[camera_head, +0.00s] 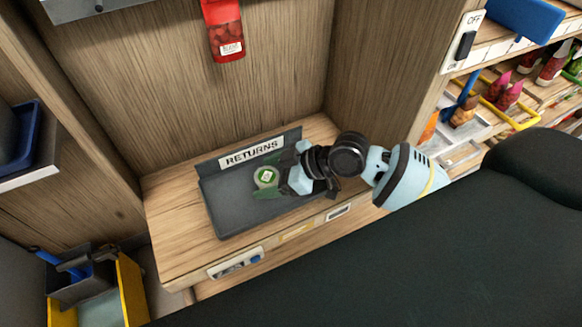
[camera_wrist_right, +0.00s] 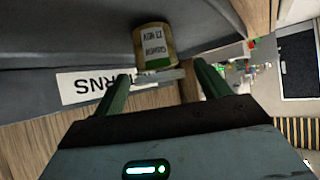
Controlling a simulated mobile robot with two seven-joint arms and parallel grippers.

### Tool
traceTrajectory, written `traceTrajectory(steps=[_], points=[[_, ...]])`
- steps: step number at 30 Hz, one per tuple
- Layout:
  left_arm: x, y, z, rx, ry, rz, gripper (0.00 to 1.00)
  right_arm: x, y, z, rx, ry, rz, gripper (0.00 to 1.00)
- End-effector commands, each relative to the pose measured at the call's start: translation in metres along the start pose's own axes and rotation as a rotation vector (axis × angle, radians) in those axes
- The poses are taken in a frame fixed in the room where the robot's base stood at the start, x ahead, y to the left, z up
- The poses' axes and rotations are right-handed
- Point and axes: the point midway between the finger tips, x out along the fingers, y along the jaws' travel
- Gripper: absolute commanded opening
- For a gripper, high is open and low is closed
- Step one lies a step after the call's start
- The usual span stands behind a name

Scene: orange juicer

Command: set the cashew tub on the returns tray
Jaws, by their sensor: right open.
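The cashew tub (camera_head: 266,176) is a small round tub with a green and white top. It stands on the dark grey returns tray (camera_head: 232,214), near the tray's middle. In the right wrist view the tub (camera_wrist_right: 153,46) shows upside down, with a white and green label. My right gripper (camera_head: 274,180) is open, with its green fingers spread to either side of the tub. In the right wrist view the tub lies in line with the gap between the fingertips (camera_wrist_right: 162,72); I cannot tell whether either finger touches it. My left gripper is not in view.
The tray has a raised back with a RETURNS sign (camera_head: 252,152) and sits on a wooden counter (camera_head: 171,223). A red package (camera_head: 224,30) hangs on the wall above. A yellow-sided bin (camera_head: 130,290) stands at lower left. Shelves of goods (camera_head: 510,90) are at right.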

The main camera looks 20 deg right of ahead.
Motion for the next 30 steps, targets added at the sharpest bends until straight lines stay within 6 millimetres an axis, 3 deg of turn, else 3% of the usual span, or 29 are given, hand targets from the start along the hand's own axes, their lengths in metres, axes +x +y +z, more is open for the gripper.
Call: traceTrajectory(steps=[15,21,30], points=[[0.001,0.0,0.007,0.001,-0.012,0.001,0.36,-0.09,0.0,0.003,0.0,-0.005,-0.001,0.75],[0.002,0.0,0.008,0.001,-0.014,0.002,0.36,-0.107,0.0,0.002,0.0,-0.003,-0.001,0.75],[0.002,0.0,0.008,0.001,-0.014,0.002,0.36,-0.112,-0.001,0.001,0.0,-0.002,-0.002,0.75]])
